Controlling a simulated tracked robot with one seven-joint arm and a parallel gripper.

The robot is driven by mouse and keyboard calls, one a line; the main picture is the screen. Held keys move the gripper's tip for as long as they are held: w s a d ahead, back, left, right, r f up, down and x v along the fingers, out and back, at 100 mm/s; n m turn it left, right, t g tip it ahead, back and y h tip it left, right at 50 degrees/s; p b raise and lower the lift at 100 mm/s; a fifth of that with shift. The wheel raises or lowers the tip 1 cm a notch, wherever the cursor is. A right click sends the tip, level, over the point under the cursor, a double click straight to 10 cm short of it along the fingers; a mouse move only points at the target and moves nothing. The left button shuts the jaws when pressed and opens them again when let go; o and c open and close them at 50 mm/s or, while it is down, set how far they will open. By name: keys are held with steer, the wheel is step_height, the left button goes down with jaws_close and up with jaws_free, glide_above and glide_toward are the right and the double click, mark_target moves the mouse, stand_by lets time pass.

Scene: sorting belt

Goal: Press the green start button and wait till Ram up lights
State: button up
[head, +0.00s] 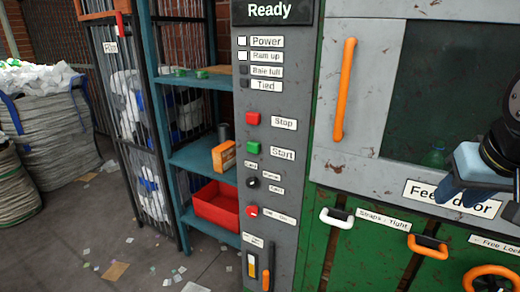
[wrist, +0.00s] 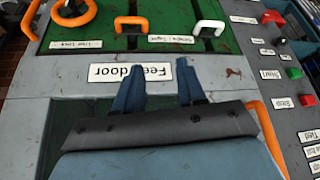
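The green start button (head: 253,147) is on the grey control panel (head: 283,195), below the red stop button (head: 253,119). The Ram up lamp (head: 242,55) looks white, like the Power lamp (head: 242,41) above it; the Bale full and Tied lamps are dark. The display (head: 270,10) reads "Ready". My gripper (head: 462,197) is at the right, in front of the feed door and well away from the button. In the upside-down wrist view, my gripper (wrist: 160,82) has two blue fingers apart with nothing between them. The green button (wrist: 294,73) shows at the right edge there.
An orange door handle (head: 344,90) stands out between the panel and my gripper. Strap handles (head: 337,217) and an orange wheel (head: 490,278) are lower down. Left of the panel are a teal shelf with a red bin (head: 214,206) and a filled sack (head: 60,130).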

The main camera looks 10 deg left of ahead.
jaws_close()
stand_by(1.2)
